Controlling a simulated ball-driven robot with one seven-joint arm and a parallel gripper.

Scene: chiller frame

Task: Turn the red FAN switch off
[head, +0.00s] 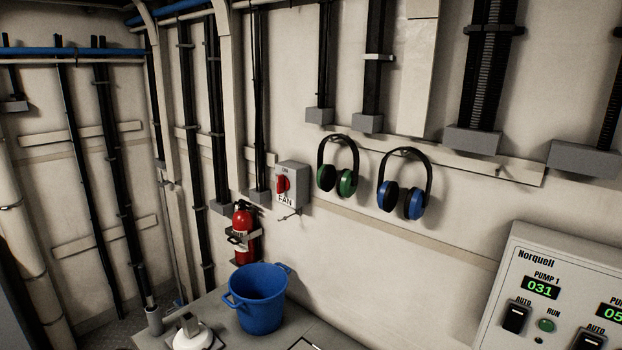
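The FAN switch is a grey box (296,184) on the cream wall, left of centre in the head view. A red handle (283,184) sits on its front. The handle looks upright, below the small ON mark at the top. The white FAN label (285,199) is beneath the handle. A short cable hangs under the box. My gripper does not show in this view, and nothing is seen touching the switch.
A red fire extinguisher (243,232) hangs below left of the switch. A blue bucket (260,301) stands on the grey surface (315,325) below. Green (346,182) and blue (414,205) ear defenders hang to the right. A Norquell panel (522,275) is at lower right.

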